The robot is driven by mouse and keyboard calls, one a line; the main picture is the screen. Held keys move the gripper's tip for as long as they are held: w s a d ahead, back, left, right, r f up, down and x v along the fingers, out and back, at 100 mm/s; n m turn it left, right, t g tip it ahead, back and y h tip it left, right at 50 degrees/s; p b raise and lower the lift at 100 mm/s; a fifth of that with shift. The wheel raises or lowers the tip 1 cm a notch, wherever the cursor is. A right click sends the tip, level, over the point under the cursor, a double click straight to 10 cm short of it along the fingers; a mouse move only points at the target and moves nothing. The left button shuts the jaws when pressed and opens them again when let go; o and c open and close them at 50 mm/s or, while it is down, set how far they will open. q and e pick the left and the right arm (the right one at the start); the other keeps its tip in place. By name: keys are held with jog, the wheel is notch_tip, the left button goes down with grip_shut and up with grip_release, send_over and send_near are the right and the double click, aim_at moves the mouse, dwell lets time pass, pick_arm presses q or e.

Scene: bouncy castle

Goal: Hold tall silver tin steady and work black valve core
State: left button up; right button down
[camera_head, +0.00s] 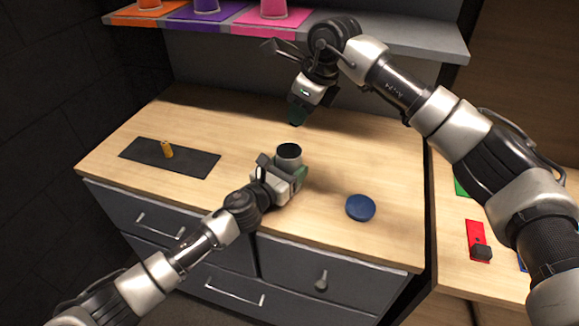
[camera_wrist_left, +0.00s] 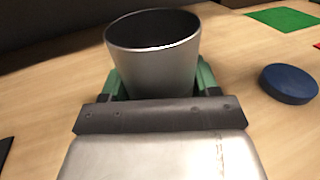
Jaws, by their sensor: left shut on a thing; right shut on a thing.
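The tall silver tin (camera_head: 289,154) stands on the wooden worktop with its open top up and a dark inside. My left gripper (camera_head: 294,177) is shut around its lower part from the near side. In the left wrist view the tin (camera_wrist_left: 155,65) rises upright between the green fingers of the left gripper (camera_wrist_left: 160,85). My right gripper (camera_head: 296,117) points down above the worktop, behind the tin and apart from it. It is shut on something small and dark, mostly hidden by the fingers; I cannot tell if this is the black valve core.
A blue round lid-like disc (camera_head: 360,207) lies right of the tin. A black mat (camera_head: 195,163) with a small orange piece (camera_head: 167,149) lies left. A red plate (camera_head: 475,233) with a black block (camera_head: 481,252) is on the right surface. A shelf (camera_head: 400,38) overhangs the back.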

jog(key=shift+f, duration=1.75)
jog(key=c, duration=0.9)
grip_release()
jog(key=shift+r, duration=0.1)
jog(key=v, duration=1.2)
